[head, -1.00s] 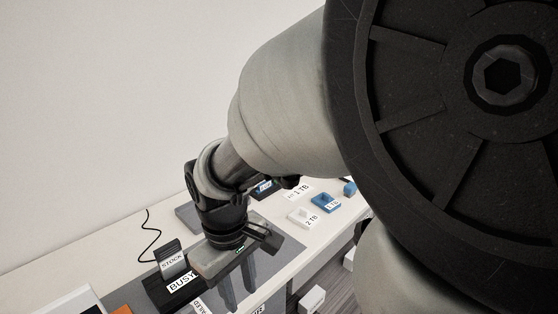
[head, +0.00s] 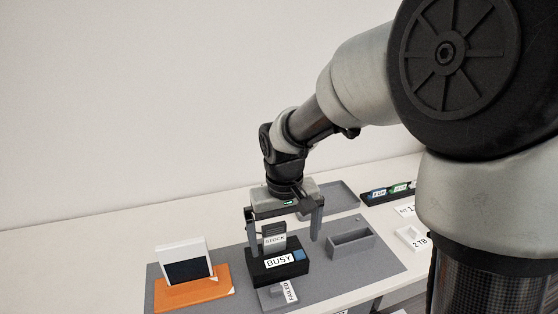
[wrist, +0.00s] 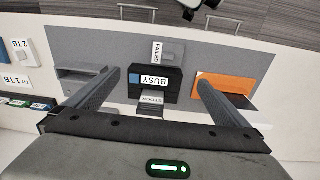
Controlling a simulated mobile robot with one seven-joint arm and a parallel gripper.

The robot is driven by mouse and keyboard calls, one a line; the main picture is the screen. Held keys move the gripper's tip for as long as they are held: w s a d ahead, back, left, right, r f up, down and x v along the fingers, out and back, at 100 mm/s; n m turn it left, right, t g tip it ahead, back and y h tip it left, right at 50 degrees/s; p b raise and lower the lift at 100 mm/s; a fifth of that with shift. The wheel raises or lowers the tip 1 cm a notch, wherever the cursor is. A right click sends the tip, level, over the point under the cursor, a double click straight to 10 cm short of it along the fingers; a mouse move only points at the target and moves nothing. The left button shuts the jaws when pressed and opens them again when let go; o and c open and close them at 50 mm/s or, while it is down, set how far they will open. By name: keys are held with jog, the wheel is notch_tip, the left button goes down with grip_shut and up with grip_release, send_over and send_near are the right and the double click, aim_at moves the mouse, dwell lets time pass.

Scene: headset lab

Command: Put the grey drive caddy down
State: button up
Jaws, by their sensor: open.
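A grey drive caddy labelled STOCK (head: 274,238) stands upright in the black dock labelled BUSY (head: 279,270). It also shows in the wrist view (wrist: 152,97). A second grey piece labelled FAILED (head: 272,295) lies in front of the dock; in the wrist view it is above the dock (wrist: 169,52). My gripper (head: 283,238) is open, fingers pointing down, one finger to each side of the STOCK caddy. In the wrist view the fingers (wrist: 157,80) are well apart with nothing held between them. I cannot tell whether a finger touches the dock.
A grey open-topped box (head: 351,244) stands right of the dock, with a flat grey tray (head: 330,197) behind. An orange pad (head: 193,290) with a white-framed dark device (head: 187,264) is at left. Labelled drives and a black rack (head: 391,192) are at far right.

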send_over(277, 288)
notch_tip(277, 288, down, 4)
jog(key=shift+g, duration=0.4)
notch_tip(277, 288, down, 11)
jog(key=shift+a+b, duration=0.15)
jog(key=shift+b, duration=0.35)
jog(key=shift+f, duration=3.05)
jog(key=shift+d, duration=0.2)
jog(key=c, duration=1.3)
jog(key=r, duration=0.6)
jog(key=r+p, duration=0.1)
jog(key=r, duration=0.3)
jog(key=shift+w+d, duration=0.1)
jog(key=shift+d, duration=0.15)
jog(key=d+r+m+p, duration=0.2)
jog(key=d+r+p, duration=0.4)
jog(key=d, duration=0.6)
notch_tip(277, 288, up, 2)
jog(key=shift+r+m, duration=0.2)
jog(key=shift+m, duration=0.2)
